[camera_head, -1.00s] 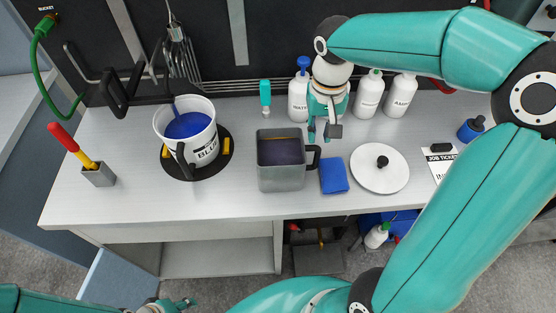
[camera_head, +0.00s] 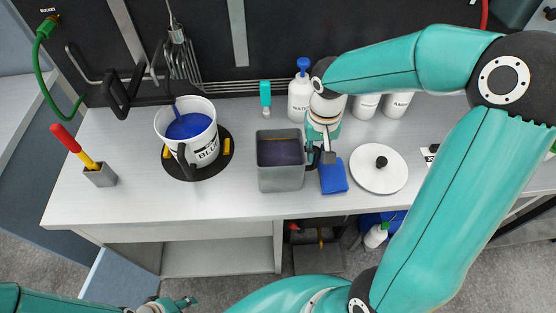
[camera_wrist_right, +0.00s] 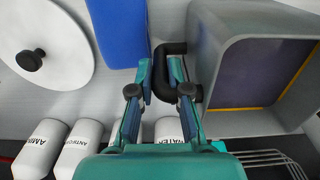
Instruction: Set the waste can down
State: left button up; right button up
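The waste can (camera_head: 281,178) is a grey square container with dark contents and a black side handle (camera_head: 312,157). It stands upright on the bench in the head view. In the right wrist view the can (camera_wrist_right: 215,70) is at the right, its handle (camera_wrist_right: 255,107) at the middle. My right gripper (camera_wrist_right: 160,75) has one finger on each side of the handle's upright bar, very close to it. I cannot tell whether the fingers press on it. The head view shows this right gripper (camera_head: 320,158) beside the can. My left gripper (camera_head: 186,302) is low, below the bench front, its fingers unclear.
A blue sponge (camera_head: 334,177) and a round white lid (camera_head: 379,169) lie right of the can. A white bucket (camera_head: 188,148) labelled BLUE stands left on a black disc. White bottles (camera_head: 300,98) stand behind the gripper. Clear bench lies between bucket and can.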

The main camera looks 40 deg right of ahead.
jog(key=shift+w+r, duration=0.1)
jog(key=shift+r, duration=0.15)
grip_shut()
jog(key=shift+r, duration=0.4)
notch_tip(320, 180, up, 19)
jog(key=shift+f, duration=0.2)
dwell(1.1)
jog(key=shift+r, duration=0.1)
dwell(0.4)
